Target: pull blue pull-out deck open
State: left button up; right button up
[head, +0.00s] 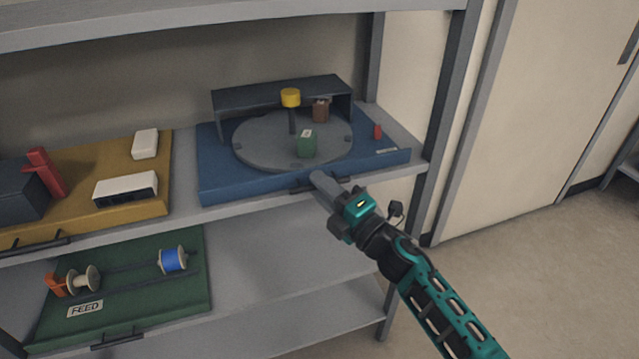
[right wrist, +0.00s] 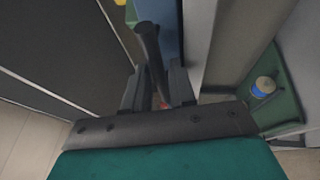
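The blue pull-out deck (head: 222,178) sits on the middle shelf at centre in the head view, its front at about the shelf's front edge. It carries a grey round turntable (head: 262,150). Its dark bar handle (head: 300,189) is on the front face, partly hidden by my right gripper (head: 323,184). In the right wrist view the handle (right wrist: 149,45) runs between the two fingers of the right gripper (right wrist: 158,75), which are close on either side of it. The gripper looks shut on the handle. My left gripper is in neither view.
A yellow deck (head: 145,208) with white boxes is to the left. A green deck (head: 190,293) with spools lies on the shelf below. A grey shelf post (head: 448,110) stands to the right. Open floor (head: 540,270) lies at the right.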

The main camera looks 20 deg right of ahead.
jog(key=shift+w+a+r, duration=0.1)
jog(key=shift+w+a, duration=0.1)
jog(key=shift+w, duration=0.2)
grip_shut()
